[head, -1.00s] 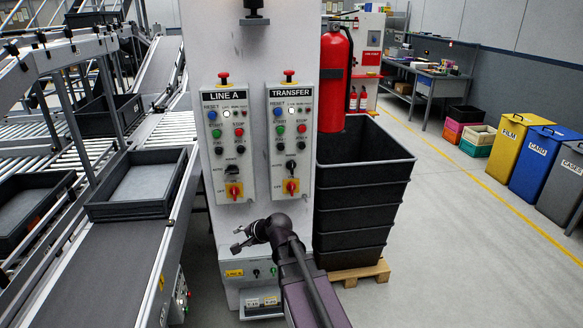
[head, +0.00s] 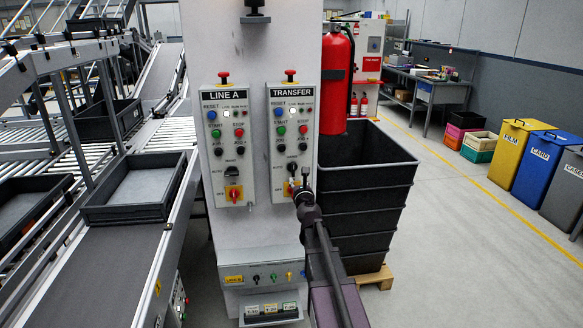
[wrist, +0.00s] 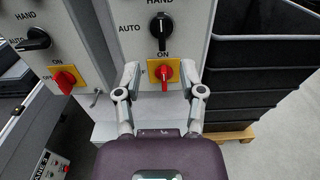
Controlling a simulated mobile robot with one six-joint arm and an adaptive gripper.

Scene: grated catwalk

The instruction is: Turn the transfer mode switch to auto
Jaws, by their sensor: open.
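The transfer mode switch is a black rotary knob on the TRANSFER panel (head: 292,93). In the head view the knob (head: 292,166) shows just above my gripper (head: 299,183). In the wrist view the knob (wrist: 161,27) stands upright, towards the HAND label above it, with AUTO printed to its left. My gripper (wrist: 160,72) is open and empty below the knob. Its fingertips are on either side of a red rotary switch on a yellow plate (wrist: 152,72); contact cannot be told.
The LINE A panel (head: 224,96) is to the left, its own black knob (wrist: 34,40) pointing towards AUTO. Stacked dark crates (head: 366,190) stand close on the right. A red extinguisher (head: 335,80) hangs above them. A conveyor with a grey tray (head: 140,213) runs on the left.

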